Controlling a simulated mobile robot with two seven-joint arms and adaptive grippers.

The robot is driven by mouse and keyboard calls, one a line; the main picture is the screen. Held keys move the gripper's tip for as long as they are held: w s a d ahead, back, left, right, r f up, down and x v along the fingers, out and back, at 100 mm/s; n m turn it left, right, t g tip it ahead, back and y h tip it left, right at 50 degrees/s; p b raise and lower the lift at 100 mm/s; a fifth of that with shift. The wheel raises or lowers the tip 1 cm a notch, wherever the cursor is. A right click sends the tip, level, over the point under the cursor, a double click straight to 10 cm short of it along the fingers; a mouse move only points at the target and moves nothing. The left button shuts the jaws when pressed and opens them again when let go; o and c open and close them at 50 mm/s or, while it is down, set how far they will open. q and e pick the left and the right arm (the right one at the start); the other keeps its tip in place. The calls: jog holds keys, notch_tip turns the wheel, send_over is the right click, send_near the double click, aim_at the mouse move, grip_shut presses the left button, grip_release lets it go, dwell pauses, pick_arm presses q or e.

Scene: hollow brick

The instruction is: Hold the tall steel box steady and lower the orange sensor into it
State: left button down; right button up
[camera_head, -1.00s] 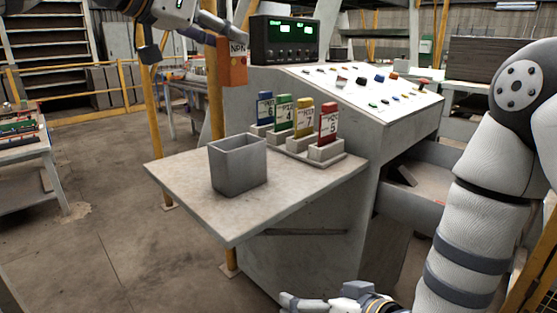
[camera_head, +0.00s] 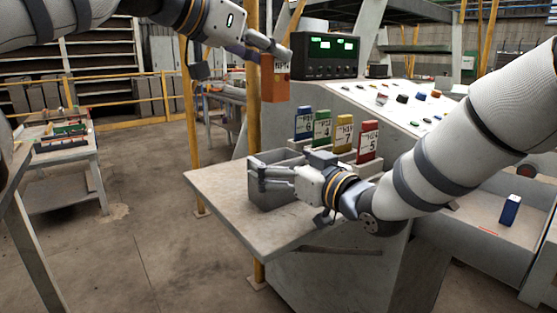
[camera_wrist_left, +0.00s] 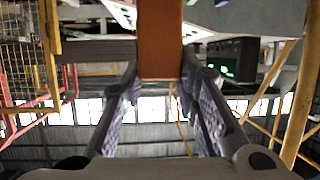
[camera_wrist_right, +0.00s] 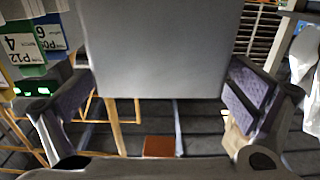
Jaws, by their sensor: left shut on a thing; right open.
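The orange sensor (camera_head: 273,87) hangs upright in the air, above and behind the steel box in the head view. My left gripper (camera_head: 268,52) is shut on its top; the left wrist view shows the sensor (camera_wrist_left: 160,40) between the fingers. The grey, open-topped steel box (camera_head: 262,197) stands on the table ledge, partly hidden by my right gripper (camera_head: 272,178). My right gripper is open with its fingers at the box's sides. In the right wrist view the box's flat wall (camera_wrist_right: 160,50) lies between the fingertips; I cannot tell whether they touch it.
Blue (camera_head: 304,122), green (camera_head: 322,127), yellow (camera_head: 345,133) and red (camera_head: 368,141) labelled cards stand in holders close behind my right gripper. The sloping control panel (camera_head: 400,105) and display box (camera_head: 325,55) are behind. The ledge's left front (camera_head: 225,195) is clear.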

aim_at(267, 85)
pick_arm(q)
jog(key=shift+r, duration=0.1)
pick_arm(e)
jog(key=shift+x, duration=1.05)
jog(key=c, duration=1.4)
pick_arm(q)
jog(key=shift+n+t+y, duration=0.5)
jog(key=shift+n, duration=0.1)
notch_tip(267, 85, down, 6)
jog(key=shift+f, duration=1.8)
